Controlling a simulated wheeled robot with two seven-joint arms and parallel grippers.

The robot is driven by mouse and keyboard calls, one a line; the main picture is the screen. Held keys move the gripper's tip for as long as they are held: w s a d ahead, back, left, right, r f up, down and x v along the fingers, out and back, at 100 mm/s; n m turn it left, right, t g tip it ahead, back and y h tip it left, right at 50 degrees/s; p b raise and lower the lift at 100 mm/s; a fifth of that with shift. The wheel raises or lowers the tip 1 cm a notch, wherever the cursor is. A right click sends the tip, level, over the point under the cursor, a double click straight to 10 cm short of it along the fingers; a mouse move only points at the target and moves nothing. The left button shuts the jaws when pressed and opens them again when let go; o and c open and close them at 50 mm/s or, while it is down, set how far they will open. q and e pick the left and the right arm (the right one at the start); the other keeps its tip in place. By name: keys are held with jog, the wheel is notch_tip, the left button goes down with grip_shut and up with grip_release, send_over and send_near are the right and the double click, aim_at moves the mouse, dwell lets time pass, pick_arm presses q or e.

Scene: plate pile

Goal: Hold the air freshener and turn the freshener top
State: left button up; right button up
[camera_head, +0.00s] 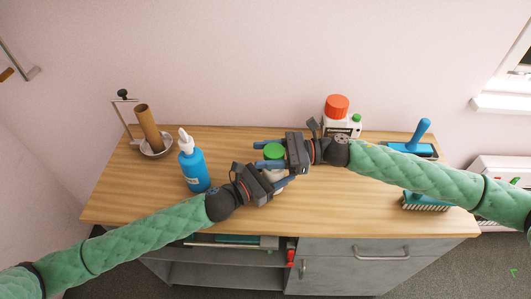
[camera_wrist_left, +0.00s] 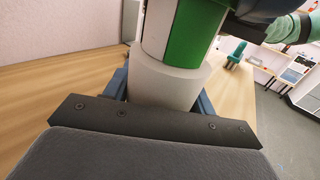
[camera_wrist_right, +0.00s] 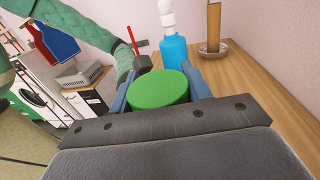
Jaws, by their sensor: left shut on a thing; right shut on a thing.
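The air freshener stands upright on the wooden counter, with a white body (camera_wrist_left: 165,82) and a green top (camera_head: 273,151). My left gripper (camera_head: 282,183) is shut on the white lower body, which fills the space between its blue fingers in the left wrist view. My right gripper (camera_head: 268,153) is shut on the green top, which sits between its blue fingers in the right wrist view (camera_wrist_right: 158,89). In the head view the grippers hide much of the body. In the left wrist view a green panel (camera_wrist_left: 193,38) shows on the upper body.
A blue bottle with a white nozzle (camera_head: 194,168) stands left of the grippers. A brown roll in a dish (camera_head: 149,131) is at the back left. A white container with a red cap (camera_head: 340,120) is behind my right arm. The front middle counter is clear.

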jog(key=o, duration=1)
jog(key=shift+d, duration=0.1)
jog(key=d, duration=0.4)
jog(key=w+d, duration=0.1)
jog(key=d, duration=0.6)
jog(key=shift+w+d, duration=0.25)
jog(key=shift+d, duration=0.15)
pick_arm(q)
jog(key=o, duration=1.2)
